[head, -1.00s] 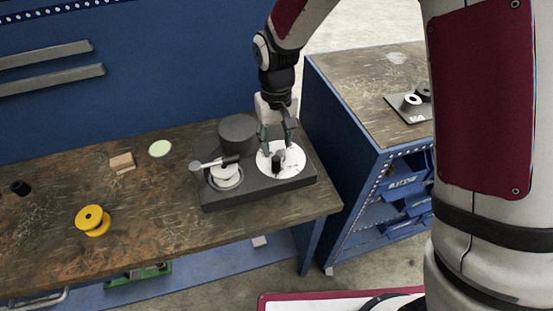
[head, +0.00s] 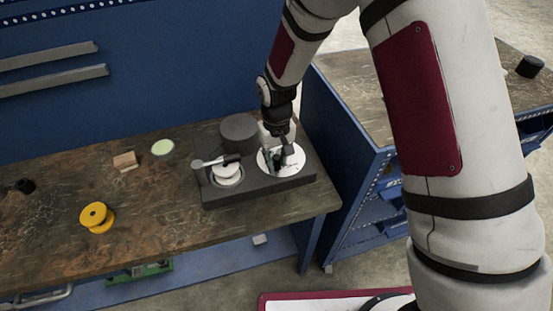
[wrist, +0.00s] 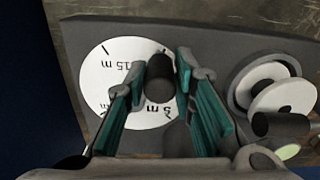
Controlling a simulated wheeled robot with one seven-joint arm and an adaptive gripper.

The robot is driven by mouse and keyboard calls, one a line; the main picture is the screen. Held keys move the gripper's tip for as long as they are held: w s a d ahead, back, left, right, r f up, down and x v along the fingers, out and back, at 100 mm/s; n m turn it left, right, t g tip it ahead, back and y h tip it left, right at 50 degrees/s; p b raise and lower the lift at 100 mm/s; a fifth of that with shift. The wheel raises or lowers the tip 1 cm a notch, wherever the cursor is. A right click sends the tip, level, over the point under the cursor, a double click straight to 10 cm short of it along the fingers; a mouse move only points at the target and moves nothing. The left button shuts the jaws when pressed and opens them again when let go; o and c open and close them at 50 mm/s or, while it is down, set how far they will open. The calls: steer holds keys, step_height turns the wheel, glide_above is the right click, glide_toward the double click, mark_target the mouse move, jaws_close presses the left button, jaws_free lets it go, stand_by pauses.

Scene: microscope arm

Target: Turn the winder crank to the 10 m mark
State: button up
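The winder is a dark grey base (head: 258,189) near the table's right end. Its white dial (head: 297,160) also shows in the wrist view (wrist: 98,85), where marks 15 m and 5 m are readable; I see no 10 m mark. An upright black crank knob (wrist: 160,80) stands off the dial's middle. My gripper (head: 279,155) is down at the dial, its fingers on either side of the knob in the wrist view (wrist: 163,72). The fingers look open around it; whether either touches it is unclear. The fingers hide part of the dial.
A dark cylinder (head: 239,131) stands behind. A yellow spool (head: 96,217), wooden block (head: 125,161) and light round dish (head: 163,148) lie left. A blue cabinet (head: 340,160) stands right.

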jaws_close()
steer(key=shift+a+m, duration=0.1)
steer(key=shift+m, duration=0.2)
steer(key=a+m, duration=0.1)
steer(key=w+m, duration=0.1)
steer(key=m, duration=0.1)
steer(key=shift+a, duration=0.4)
steer(key=m, duration=0.1)
steer(key=w+a+m, duration=0.1)
steer(key=m, duration=0.2)
steer(key=w+a+m, duration=0.1)
steer(key=shift+m+b, duration=0.3)
steer(key=shift+w+a+m, duration=0.15)
steer(key=shift+w+m, duration=0.3)
steer(key=shift+m, duration=0.4)
steer(key=shift+w+a+m, duration=0.1)
steer(key=shift+w+m, duration=0.3)
steer(key=shift+m, duration=0.45)
